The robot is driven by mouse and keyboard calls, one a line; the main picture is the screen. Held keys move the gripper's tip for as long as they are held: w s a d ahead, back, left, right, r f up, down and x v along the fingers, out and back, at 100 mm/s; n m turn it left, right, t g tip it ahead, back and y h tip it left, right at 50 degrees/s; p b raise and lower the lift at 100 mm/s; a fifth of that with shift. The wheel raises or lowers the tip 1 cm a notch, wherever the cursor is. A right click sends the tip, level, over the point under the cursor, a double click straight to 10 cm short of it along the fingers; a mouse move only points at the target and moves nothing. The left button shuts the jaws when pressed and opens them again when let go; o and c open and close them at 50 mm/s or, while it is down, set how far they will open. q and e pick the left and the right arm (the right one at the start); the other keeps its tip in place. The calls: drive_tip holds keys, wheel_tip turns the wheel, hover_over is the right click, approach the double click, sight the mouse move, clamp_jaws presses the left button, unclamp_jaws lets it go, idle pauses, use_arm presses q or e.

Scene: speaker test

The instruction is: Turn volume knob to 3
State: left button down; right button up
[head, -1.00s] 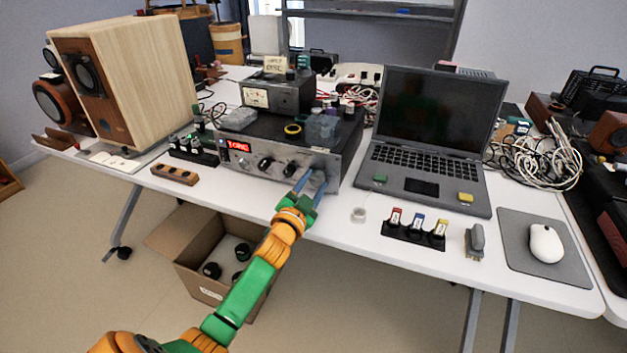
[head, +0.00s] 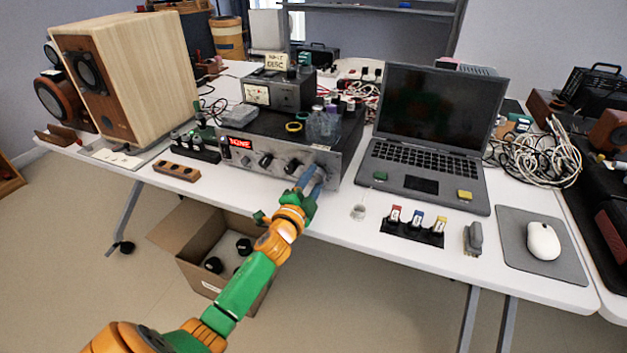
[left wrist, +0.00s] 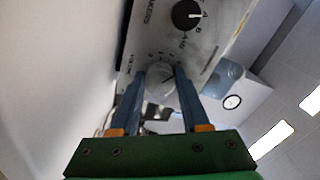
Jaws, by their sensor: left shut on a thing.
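The amplifier (head: 262,124) stands on the white table, with a silver front panel and a red lit display (head: 240,142). My left gripper (head: 310,176) reaches its right front end, and its fingertips hide the volume knob in the head view. In the left wrist view the round silver volume knob (left wrist: 160,77) sits between the two blue fingertips, beside the VOLUME lettering. The left gripper (left wrist: 161,82) is shut on it. The knob's exact setting is too small to read. A black selector knob (left wrist: 187,15) is nearby on the panel. My right gripper is not in view.
A wooden speaker (head: 133,75) stands at left and a laptop (head: 430,135) at right. A small jar (head: 358,212) and a black holder with coloured pieces (head: 413,232) stand near the front edge. An open cardboard box (head: 200,250) sits on the floor below.

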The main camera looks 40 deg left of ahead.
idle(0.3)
use_arm(q)
drive_tip(key=shift+c, duration=1.9)
unclamp_jaws()
drive_tip(key=v, duration=0.7)
drive_tip(key=shift+s+p, duration=0.1)
drive_tip(key=shift+p, duration=0.25)
